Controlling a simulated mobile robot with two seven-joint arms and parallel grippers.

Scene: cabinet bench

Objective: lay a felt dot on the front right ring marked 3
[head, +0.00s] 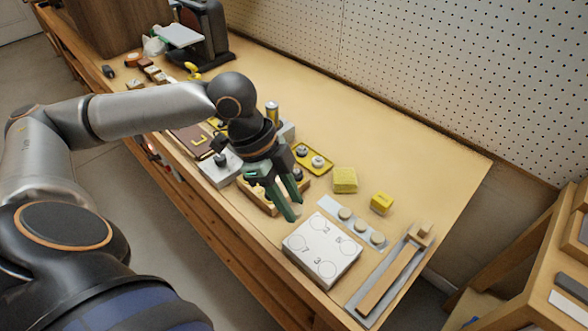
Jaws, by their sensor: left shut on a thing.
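A white board (316,249) lies near the front edge of the bench, with several numbered rings. The ring marked 3 (326,270) is at its lower right side and looks bare. A grey strip (328,204) behind the board carries three round beige felt dots (361,227); its upper left end is empty. My left gripper (295,210) points down just left of the board's upper corner, above the bench. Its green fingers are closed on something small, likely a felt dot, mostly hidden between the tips. My right gripper is not in view.
A wooden bar in a grey tray (353,304) lies right of the board. Yellow blocks (345,180) stand behind the strip. A yellow tray (313,158) with knobs and a wooden block (257,196) are near my left gripper. The bench's back right is clear.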

